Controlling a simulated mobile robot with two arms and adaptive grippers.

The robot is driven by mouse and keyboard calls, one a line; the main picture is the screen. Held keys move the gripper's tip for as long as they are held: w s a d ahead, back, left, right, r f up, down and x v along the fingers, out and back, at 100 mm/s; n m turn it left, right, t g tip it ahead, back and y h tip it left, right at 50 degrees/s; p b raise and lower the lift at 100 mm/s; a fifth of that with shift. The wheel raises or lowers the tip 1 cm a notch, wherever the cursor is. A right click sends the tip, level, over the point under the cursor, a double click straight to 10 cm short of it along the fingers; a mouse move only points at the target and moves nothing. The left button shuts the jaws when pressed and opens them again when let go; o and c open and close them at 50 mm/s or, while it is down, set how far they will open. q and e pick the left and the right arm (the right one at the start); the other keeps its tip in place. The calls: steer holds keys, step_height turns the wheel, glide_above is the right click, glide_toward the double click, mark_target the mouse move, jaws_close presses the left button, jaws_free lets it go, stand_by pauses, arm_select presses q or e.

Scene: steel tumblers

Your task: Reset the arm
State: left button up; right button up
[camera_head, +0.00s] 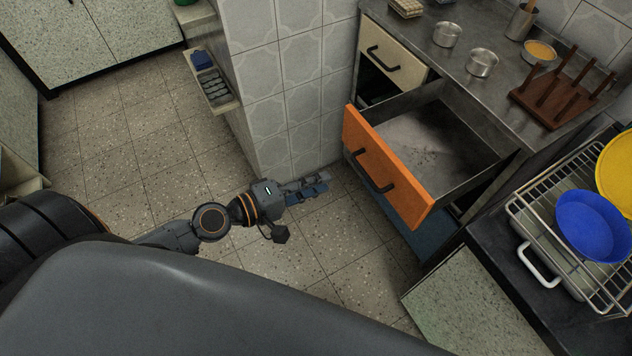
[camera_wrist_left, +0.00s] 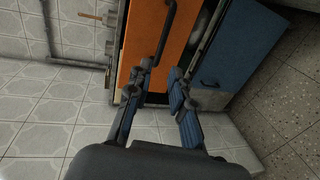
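My left arm reaches in from the left in the head view. Its left gripper (camera_head: 308,188) is over the tiled floor, beside the white tiled wall corner and left of the orange drawer front. In the left wrist view the left gripper (camera_wrist_left: 160,72) has its blue-padded fingers apart, with nothing between them. The orange drawer (camera_head: 388,165) is pulled out and looks empty inside; its front and handle also show in the left wrist view (camera_wrist_left: 158,38). The gripper looks apart from the drawer. My right gripper is not in view.
A wire dish rack (camera_head: 535,222) holds a blue bowl (camera_head: 592,226) and a yellow plate. The tiled floor (camera_head: 130,170) at left is clear.

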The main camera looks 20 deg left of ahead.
arm_select(q)
steer(key=shift+f, duration=0.1)
stand_by(0.3)
steer(key=a+f+m+g+y+p, duration=0.15)
steer(key=a+f+y, duration=0.4)
steer(key=f, duration=0.85)
steer(key=s+a+f+m+g+y, duration=0.1)
steer(key=s+a+f+m+g, duration=0.2)
steer(key=f, duration=0.6)
steer(key=s+a+f+m+y, duration=0.1)
steer(key=s+a+f, duration=0.2)
steer(key=s+f, duration=0.35)
steer(key=s+d+f+m+g+y+p, duration=0.1)
steer(key=s+d+f+m+g, duration=0.1)
steer(key=s+f, duration=0.6)
steer(key=s+d+f+m+g+p, duration=0.1)
steer(key=s+f+m+g, duration=0.4)
steer(key=s, duration=1)
step_height(320, 180, down, 3)
steer(key=shift+d+r+m+y, duration=0.1)
steer(key=shift+d+m+y, duration=0.3)
steer(key=shift+d, duration=0.35)
